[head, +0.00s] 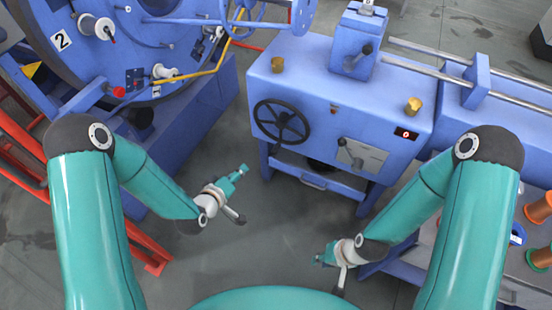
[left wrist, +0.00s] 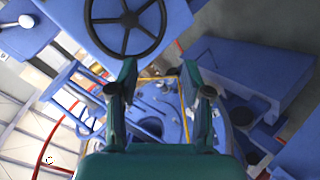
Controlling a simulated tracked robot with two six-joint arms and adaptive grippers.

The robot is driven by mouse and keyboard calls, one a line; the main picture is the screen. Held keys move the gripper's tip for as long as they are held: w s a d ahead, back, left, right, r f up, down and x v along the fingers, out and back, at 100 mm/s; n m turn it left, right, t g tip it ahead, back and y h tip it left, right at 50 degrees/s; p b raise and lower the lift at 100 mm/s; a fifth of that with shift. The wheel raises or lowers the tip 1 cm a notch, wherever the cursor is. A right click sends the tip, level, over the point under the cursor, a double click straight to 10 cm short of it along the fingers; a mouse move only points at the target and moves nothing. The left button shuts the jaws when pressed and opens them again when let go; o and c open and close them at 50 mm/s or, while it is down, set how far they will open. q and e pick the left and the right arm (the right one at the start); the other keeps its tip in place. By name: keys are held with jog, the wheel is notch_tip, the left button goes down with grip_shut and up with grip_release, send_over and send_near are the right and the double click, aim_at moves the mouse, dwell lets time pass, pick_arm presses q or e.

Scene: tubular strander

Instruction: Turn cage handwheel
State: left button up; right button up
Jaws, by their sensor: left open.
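A black spoked handwheel (head: 282,121) is mounted on the front of the blue cabinet (head: 345,110) in the head view. The handwheel also shows at the top of the left wrist view (left wrist: 128,18), its upper rim cut off by the frame. My left gripper (head: 238,174) is below and left of the handwheel, apart from it. In the left wrist view the left gripper (left wrist: 159,70) has its fingers spread, with nothing between them. My right gripper (head: 325,257) is low in front of the cabinet, away from the handwheel; its fingers are too small to judge.
A large blue disc with white spools (head: 96,27) and a yellow bar (head: 215,62) stands at the upper left. A red rail (head: 150,258) is at the lower left. Copper-coloured spools (head: 538,207) are at the right. Grey floor (head: 265,215) is free before the cabinet.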

pick_arm(q)
jog(key=w+f+t+b, duration=0.3)
jog(key=w+f+b, duration=0.1)
jog(key=b, duration=0.2)
jog(key=t+h+b, duration=0.2)
jog(key=h+b, duration=0.1)
jog(key=b, duration=2)
send_near(273, 154)
jog(key=shift+m, duration=0.3)
jog(key=b+x, duration=0.3)
jog(key=x, duration=0.9)
jog(key=shift+w+d, duration=0.15)
pick_arm(e)
notch_tip(273, 154, down, 34)
jog(key=shift+f, duration=0.25)
pick_arm(q)
jog(key=shift+c, duration=0.2)
jog(key=shift+f, duration=0.1)
grip_shut()
